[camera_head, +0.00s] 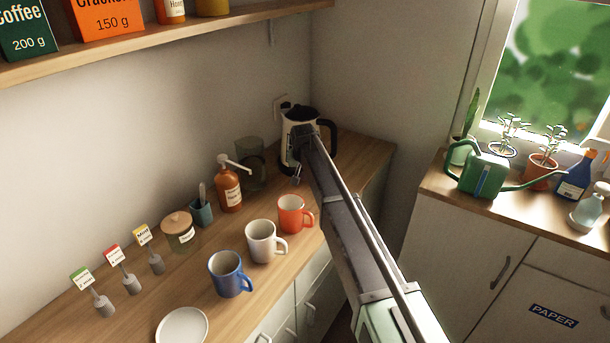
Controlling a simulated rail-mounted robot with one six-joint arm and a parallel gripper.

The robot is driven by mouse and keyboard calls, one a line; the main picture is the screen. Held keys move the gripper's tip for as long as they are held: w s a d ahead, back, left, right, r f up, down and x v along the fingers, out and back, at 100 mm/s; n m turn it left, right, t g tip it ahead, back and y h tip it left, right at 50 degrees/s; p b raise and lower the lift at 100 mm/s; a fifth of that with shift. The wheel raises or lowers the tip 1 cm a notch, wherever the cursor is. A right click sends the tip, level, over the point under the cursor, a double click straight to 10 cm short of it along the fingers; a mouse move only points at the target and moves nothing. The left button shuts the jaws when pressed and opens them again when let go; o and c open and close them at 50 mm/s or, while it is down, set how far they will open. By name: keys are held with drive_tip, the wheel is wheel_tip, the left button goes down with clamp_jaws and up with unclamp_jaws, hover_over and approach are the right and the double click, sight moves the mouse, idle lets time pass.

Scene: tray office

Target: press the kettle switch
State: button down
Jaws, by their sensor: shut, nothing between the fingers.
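The kettle (298,115) stands at the far end of the wooden counter, near the wall corner. It is white with a black lid, and its black handle (332,140) is on the right. My arm reaches up from the lower right and covers the kettle's lower front. My gripper (296,181) is shut and empty, pointing down just in front of the kettle's base. I cannot tell whether it touches the kettle. The kettle switch is not distinguishable; my arm may hide it.
A red mug (291,216), a white mug (261,240) and a blue mug (226,275) line the counter's front edge. An orange pump bottle (229,190) and a dark glass jug (248,165) stand left of the kettle. A shelf (150,48) hangs above.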

drive_tip(key=shift+s+r+p, duration=0.15)
drive_tip(key=shift+s+r, duration=0.15)
drive_tip(key=shift+s, duration=0.3)
drive_tip(key=shift+s+r+p, duration=0.15)
drive_tip(key=shift+s+r, duration=0.1)
drive_tip(key=shift+s, duration=0.35)
drive_tip(key=shift+w+f, duration=0.1)
drive_tip(key=shift+f, duration=0.05)
drive_tip(key=p+v, duration=1)
drive_tip(key=v, duration=0.1)
drive_tip(key=shift+f, duration=0.1)
